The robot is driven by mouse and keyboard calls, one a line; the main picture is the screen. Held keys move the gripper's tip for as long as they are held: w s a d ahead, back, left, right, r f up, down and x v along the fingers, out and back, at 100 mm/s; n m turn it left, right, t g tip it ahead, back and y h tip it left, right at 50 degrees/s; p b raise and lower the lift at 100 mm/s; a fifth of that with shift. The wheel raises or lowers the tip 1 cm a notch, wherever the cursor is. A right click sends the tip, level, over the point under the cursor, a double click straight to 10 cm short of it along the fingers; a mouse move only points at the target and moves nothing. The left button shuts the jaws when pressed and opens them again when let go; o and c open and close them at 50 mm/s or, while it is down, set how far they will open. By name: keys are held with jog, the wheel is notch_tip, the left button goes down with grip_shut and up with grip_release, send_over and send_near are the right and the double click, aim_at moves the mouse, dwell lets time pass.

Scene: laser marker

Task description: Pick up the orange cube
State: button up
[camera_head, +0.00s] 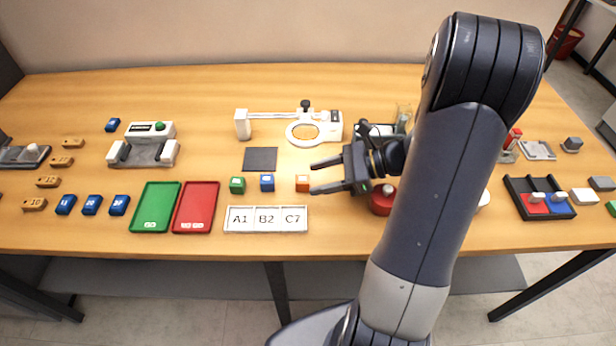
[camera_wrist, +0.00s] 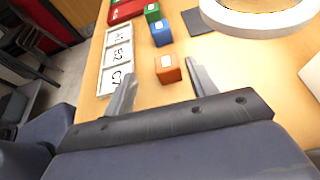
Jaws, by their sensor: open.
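The orange cube (camera_head: 302,183) stands on the wooden table, at the right end of a row with a blue cube (camera_head: 267,183) and a green cube (camera_head: 237,185). It has a white label on top. My gripper (camera_head: 311,177) is open and empty, its two fingers pointing left toward the orange cube. In the wrist view the orange cube (camera_wrist: 168,69) lies just beyond the fingertips, between their lines, with my gripper (camera_wrist: 162,77) apart from it. The blue cube (camera_wrist: 161,33) and green cube (camera_wrist: 152,13) stand behind it there.
A white tray marked A1, B2, C7 (camera_head: 266,231) lies in front of the cubes. A dark square pad (camera_head: 260,159) and a white ring magnifier (camera_head: 304,133) are behind them. A red round object (camera_head: 381,203) is close to my gripper. Green (camera_head: 155,207) and red (camera_head: 196,207) trays lie left.

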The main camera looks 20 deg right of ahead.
aim_at(298, 179)
jog(key=shift+w+x, duration=0.2)
jog(key=shift+x, duration=1.5)
jog(key=shift+w+x, duration=0.2)
jog(key=shift+x, duration=1.5)
jog(key=shift+d, duration=0.1)
jog(key=c, duration=1)
jog(key=shift+r, duration=0.1)
jog(key=shift+c, duration=0.2)
jog(key=shift+s+d+r, duration=0.1)
jog(key=shift+d+r, duration=0.25)
jog(key=shift+d, duration=0.05)
jog(key=r+v, duration=0.1)
jog(key=v, duration=1.4)
jog(key=shift+a+p, duration=0.25)
jog(key=shift+p, duration=0.05)
